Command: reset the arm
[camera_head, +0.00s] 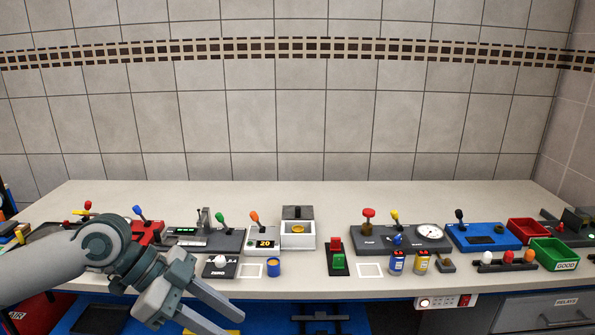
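My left arm (105,245) comes in from the left and reaches in front of the bench's front edge. My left gripper (232,322) points down and to the right at the bottom of the view, its two fingers spread with a gap between them and nothing seen in it. The ends of the fingers are close to the bottom edge of the picture. My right gripper and arm are not in view.
A light bench (400,195) carries a row of lever stations, a white box (298,240), a green switch (338,260), a gauge (429,232), small cans and red and green bins (555,253). Its back strip is clear. Drawers (550,312) sit below.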

